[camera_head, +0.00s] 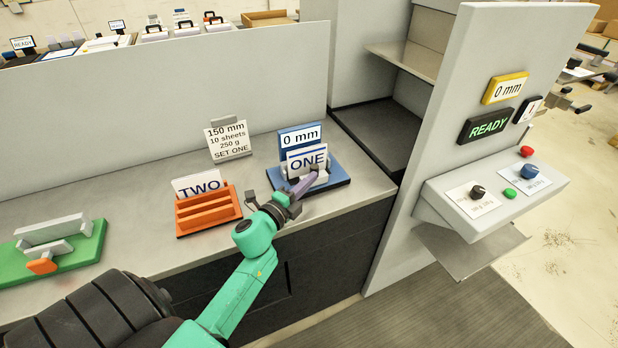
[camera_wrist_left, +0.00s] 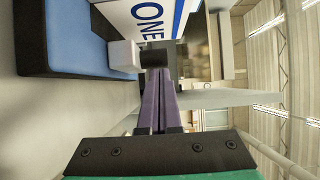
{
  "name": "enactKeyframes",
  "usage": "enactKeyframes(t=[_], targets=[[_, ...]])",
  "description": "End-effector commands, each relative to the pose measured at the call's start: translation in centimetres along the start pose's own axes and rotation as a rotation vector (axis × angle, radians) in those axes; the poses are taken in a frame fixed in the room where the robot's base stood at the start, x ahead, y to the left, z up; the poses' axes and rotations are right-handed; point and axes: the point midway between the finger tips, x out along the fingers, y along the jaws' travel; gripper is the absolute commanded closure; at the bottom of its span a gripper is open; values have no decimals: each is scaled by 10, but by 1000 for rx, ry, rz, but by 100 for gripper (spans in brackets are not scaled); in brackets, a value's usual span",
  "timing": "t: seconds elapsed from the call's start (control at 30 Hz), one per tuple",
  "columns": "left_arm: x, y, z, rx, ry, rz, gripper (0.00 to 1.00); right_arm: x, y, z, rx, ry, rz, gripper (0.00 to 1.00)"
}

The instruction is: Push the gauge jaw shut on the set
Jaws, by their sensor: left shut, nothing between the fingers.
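The gauge (camera_head: 335,184) is a blue base with a display (camera_head: 300,138) reading "0 mm" behind it. The set, a white card marked "ONE" (camera_head: 306,158), stands upright in the gauge; its lettering also shows in the left wrist view (camera_wrist_left: 148,14). The gauge jaw, a pale block (camera_wrist_left: 123,55) with a dark knob (camera_wrist_left: 153,60), sits on the blue base in front of the set. My left gripper (camera_head: 311,178) is shut and empty, its purple fingertips at the knob; I cannot tell whether they touch. The gripper partly hides the jaw in the head view. My right gripper is not in view.
An orange rack (camera_head: 208,212) holding a "TWO" card (camera_head: 198,184) stands left of the gauge. A green-based fixture (camera_head: 80,262) lies farther left. A grey sign (camera_head: 229,141) and a panel wall stand behind. A control panel (camera_head: 500,195) is at right.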

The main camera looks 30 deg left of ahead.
Motion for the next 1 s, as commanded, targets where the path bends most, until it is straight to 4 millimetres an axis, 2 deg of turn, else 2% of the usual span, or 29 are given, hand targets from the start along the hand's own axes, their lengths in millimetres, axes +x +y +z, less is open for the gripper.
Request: enactKeyframes(t=[0.3, 0.57, 1.0], targets=[[1, 1, 2, 0, 1, 0, 100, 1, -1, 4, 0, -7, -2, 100], [16, 0, 28, 1, 1, -2, 100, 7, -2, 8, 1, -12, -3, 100], [17, 0, 29, -1, 1, -1, 100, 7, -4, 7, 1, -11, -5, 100]])
